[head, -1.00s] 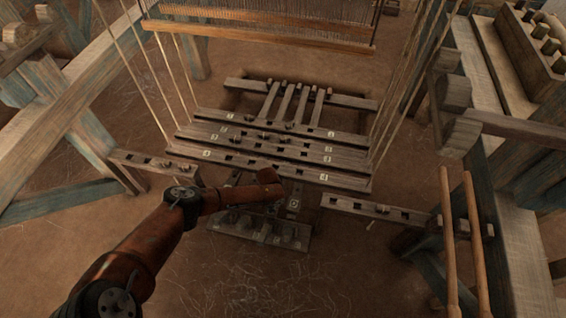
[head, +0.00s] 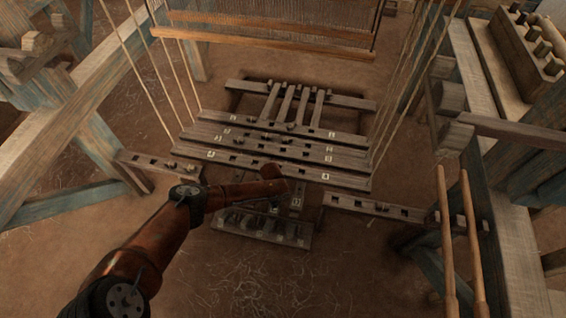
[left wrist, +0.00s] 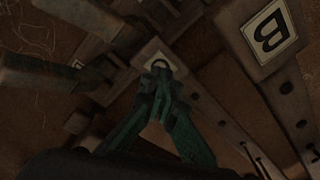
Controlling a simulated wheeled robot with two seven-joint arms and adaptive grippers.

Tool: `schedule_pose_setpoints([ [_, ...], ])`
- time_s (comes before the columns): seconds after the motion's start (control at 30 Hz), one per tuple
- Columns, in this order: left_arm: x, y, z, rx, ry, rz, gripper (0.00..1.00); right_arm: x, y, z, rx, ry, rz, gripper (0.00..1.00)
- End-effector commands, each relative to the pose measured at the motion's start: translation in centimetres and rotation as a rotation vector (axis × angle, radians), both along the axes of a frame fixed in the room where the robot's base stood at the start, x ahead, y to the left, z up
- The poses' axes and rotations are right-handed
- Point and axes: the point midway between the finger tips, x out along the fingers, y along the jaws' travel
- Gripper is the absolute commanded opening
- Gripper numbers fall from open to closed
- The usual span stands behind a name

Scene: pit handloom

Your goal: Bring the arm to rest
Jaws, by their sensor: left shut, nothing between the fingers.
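My left arm (head: 150,245) comes in from the lower left and reaches over the loom's pit. Its gripper hangs below the wrist (head: 270,180), mostly hidden behind the arm in the head view. In the left wrist view the left gripper (left wrist: 160,72) is shut and empty. Its fingertips overlap a pale label with a dark ring on a wooden part (left wrist: 150,50); I cannot tell whether they touch it. My right gripper is not in view.
Labelled wooden bars (head: 270,150) lie just beyond my wrist, with cords (head: 160,75) at their sides. A low pedal frame (head: 265,228) sits under the wrist. A holed beam (head: 375,208) and two upright poles (head: 445,235) stand to the right.

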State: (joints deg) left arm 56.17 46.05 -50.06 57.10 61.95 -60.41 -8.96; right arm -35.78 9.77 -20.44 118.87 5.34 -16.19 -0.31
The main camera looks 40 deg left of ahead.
Motion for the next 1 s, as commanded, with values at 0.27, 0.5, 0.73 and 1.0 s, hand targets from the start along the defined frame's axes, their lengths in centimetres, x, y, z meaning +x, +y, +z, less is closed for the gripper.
schedule_pose_setpoints([
  [0.27, -0.1, 0.0, 1.3, 0.000, 0.001, 0.000, 0.00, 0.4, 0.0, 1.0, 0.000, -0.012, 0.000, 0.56],
  [0.5, -0.1, 0.0, 1.2, 0.000, 0.002, 0.000, 0.00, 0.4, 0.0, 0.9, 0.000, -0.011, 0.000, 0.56],
  [0.73, -0.1, -0.1, 1.3, -0.001, 0.000, 0.001, 0.00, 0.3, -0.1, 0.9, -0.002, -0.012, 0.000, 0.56],
  [1.0, -2.3, -4.8, 4.3, -0.075, -0.030, 0.059, 0.00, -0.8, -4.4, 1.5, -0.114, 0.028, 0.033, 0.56],
])
